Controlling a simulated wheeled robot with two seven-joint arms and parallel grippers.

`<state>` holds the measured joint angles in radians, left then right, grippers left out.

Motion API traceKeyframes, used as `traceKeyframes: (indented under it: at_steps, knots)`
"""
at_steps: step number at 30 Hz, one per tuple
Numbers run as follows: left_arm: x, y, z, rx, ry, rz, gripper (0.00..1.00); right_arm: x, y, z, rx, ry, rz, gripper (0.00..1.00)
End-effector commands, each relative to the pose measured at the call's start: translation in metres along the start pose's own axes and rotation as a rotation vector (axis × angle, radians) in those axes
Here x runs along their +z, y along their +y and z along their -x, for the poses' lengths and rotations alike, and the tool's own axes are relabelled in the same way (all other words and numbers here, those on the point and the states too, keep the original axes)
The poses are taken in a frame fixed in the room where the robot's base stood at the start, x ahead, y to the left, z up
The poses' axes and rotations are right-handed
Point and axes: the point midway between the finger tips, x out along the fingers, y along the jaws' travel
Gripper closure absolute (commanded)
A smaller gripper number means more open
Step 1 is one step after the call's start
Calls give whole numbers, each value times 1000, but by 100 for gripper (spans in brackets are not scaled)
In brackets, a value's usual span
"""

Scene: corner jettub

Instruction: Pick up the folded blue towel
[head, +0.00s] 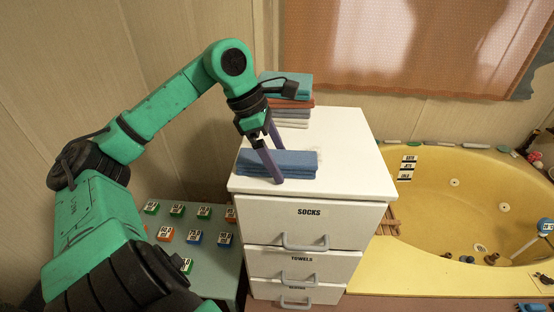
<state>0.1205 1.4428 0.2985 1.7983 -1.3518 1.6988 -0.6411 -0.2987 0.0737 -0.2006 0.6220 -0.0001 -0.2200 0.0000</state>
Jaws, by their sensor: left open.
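The folded blue towel (298,162) lies flat near the front edge of the white drawer cabinet's top (350,150). My left gripper (270,168) points down at the towel's left part. Its two purple fingers are apart, one in front of the towel and the other partly hidden behind the wrist and towel. I cannot tell whether the fingers touch the towel. My right gripper is not in view.
A stack of folded towels (294,113) stands at the back of the cabinet top, behind my left wrist. A low green table (208,262) with several labelled blocks is on the left. A yellow corner tub (440,215) is on the right. The cabinet top's right side is clear.

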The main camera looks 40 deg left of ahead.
Motion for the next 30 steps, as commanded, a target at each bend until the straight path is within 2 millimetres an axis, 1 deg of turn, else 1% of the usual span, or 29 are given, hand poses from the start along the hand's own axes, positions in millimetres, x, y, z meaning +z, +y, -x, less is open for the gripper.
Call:
traceKeyframes:
  at_steps: [3,5,6,8,9,10,18,20,23,26,27,29,30]
  knots:
    - [0,0,0,0,0,0,0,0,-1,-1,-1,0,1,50]
    - [0,0,0,0,0,0,23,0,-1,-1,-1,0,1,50]
    - [0,0,0,0,0,0,38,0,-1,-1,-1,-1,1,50]
    - [0,0,0,0,0,0,61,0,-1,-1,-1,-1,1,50]
    - [0,0,0,0,0,0,76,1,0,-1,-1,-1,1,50]
    - [0,0,0,0,0,0,88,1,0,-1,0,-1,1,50]
    - [1,0,2,1,0,0,89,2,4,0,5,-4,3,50]
    - [2,0,6,1,0,-1,89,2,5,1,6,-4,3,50]
    - [6,0,17,2,3,-2,89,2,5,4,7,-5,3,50]
    - [16,1,43,7,7,1,89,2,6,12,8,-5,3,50]
    - [22,1,57,9,9,1,89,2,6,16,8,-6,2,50]
    - [30,2,78,8,9,4,89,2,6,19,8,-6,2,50]
    - [37,1,91,7,9,4,89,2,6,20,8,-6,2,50]
